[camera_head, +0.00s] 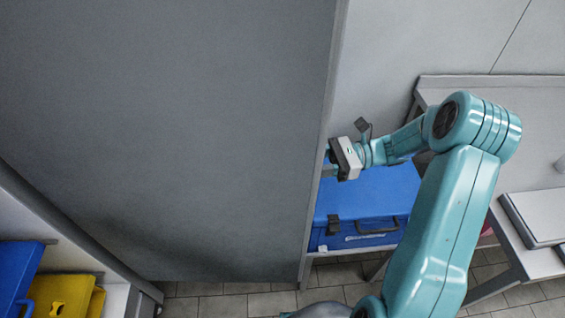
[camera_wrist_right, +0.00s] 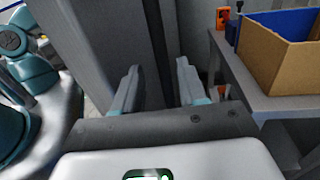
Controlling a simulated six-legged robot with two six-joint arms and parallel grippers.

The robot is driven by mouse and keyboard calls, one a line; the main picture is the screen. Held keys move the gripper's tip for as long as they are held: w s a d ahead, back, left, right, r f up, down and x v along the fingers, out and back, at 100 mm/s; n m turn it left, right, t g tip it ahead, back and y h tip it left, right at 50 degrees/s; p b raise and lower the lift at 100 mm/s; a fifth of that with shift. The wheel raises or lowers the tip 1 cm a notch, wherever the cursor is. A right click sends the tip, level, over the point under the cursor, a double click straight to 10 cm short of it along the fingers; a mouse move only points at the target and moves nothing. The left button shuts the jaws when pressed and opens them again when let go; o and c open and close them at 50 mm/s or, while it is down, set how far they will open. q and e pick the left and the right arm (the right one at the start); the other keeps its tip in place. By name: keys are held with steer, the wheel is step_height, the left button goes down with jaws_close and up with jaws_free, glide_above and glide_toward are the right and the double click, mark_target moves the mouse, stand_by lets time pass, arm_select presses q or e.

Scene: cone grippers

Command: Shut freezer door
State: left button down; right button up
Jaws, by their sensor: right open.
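The freezer door (camera_head: 170,130) is a large grey panel that stands open and fills the left and middle of the head view. Its free edge (camera_head: 322,130) runs down just left of my right gripper (camera_head: 329,165). Grey panels (camera_wrist_right: 105,40) also show behind my fingers in the right wrist view. My right gripper (camera_wrist_right: 158,75) is open, its two fingers apart with nothing clearly held between them. Its fingertips are close to the door's edge; I cannot tell whether they touch it. My left gripper is not in view.
A blue case (camera_head: 365,205) sits beyond the door's edge. A grey table (camera_head: 520,130) stands at the right. Blue (camera_head: 16,268) and yellow (camera_head: 62,296) items lie at the lower left. The wrist view shows a cardboard box (camera_wrist_right: 290,60) on a table at the right.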

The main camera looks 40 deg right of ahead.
steer(key=x, duration=0.6)
steer(key=shift+p, duration=0.3)
jaws_close()
